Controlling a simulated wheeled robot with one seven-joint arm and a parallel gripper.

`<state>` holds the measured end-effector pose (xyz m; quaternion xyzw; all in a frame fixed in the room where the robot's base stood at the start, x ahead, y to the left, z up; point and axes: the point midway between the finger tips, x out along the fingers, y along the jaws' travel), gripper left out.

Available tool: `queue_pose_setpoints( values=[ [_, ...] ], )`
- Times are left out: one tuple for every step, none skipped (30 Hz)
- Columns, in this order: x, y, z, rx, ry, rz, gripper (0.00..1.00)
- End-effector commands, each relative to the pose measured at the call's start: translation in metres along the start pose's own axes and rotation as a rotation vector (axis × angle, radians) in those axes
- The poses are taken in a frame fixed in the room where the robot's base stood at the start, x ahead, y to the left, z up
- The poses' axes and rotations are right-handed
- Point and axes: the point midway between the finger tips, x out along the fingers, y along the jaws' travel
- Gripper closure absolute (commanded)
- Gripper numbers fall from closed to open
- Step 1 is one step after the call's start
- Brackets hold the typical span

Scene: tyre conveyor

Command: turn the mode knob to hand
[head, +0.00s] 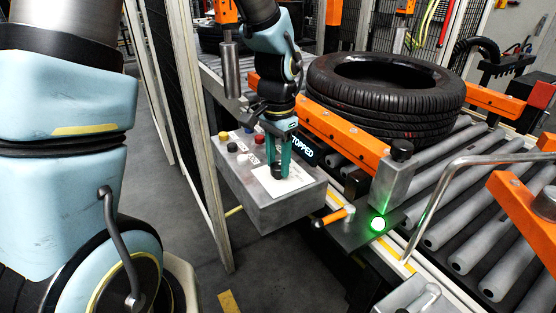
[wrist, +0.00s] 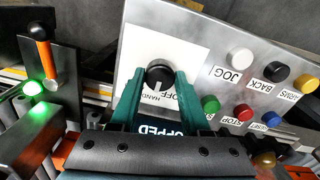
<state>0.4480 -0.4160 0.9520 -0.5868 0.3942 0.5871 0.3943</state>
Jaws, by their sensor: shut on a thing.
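The mode knob (wrist: 159,74) is a round black knob on a white plate (wrist: 137,52) of the grey control box. In the wrist view, the words HAND and OFF can be read beside it on the gripper's side. A white mark shows near its lower edge; I cannot tell for sure which word it points to. My gripper (wrist: 157,88) has green fingers shut on the knob, one on each side. In the head view my gripper (head: 278,165) reaches down onto the control box (head: 270,213), and its fingers largely hide the knob there.
Labelled buttons sit beside the plate, including a white JOG button (wrist: 240,58) and a red STOP button (wrist: 242,112). A display (head: 303,150) reads STOPPED. A tyre (head: 385,95) lies on the roller conveyor behind. A green lamp (head: 378,224) and orange-handled lever (head: 331,217) are to the right.

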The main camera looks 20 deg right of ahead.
Motion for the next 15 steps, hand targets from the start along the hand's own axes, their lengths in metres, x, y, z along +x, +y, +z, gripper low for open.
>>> queue_pose_setpoints(
  values=[
    [-0.0004, -0.0003, -0.0009, 0.000, 0.003, -0.001, 1.00],
    [-0.0004, -0.0003, -0.0010, 0.000, 0.003, -0.001, 1.00],
    [-0.0004, -0.0003, -0.0010, 0.000, 0.003, -0.001, 1.00],
    [-0.0004, -0.0003, -0.0010, 0.000, 0.003, -0.001, 1.00],
    [-0.0004, -0.0003, -0.0010, 0.000, 0.003, -0.001, 1.00],
    [-0.0004, -0.0003, -0.0010, -0.001, 0.003, -0.001, 1.00],
    [-0.0004, -0.0003, -0.0010, -0.001, 0.003, -0.001, 0.51],
    [-0.0004, -0.0003, -0.0010, -0.001, 0.003, -0.001, 0.48],
    [-0.0004, -0.0002, -0.0009, -0.001, 0.003, -0.001, 0.43],
    [-0.0004, -0.0002, -0.0008, -0.001, 0.002, -0.001, 0.40],
    [-0.0003, -0.0002, -0.0008, -0.001, 0.002, -0.001, 0.37],
    [-0.0003, -0.0002, -0.0007, -0.001, 0.002, -0.001, 0.32],
    [-0.0003, -0.0002, -0.0006, -0.001, 0.002, -0.001, 0.29],
    [-0.0002, -0.0001, -0.0006, -0.001, 0.002, -0.001, 0.25],
    [-0.0002, -0.0001, -0.0005, -0.001, 0.001, 0.000, 0.23]
  ],
)
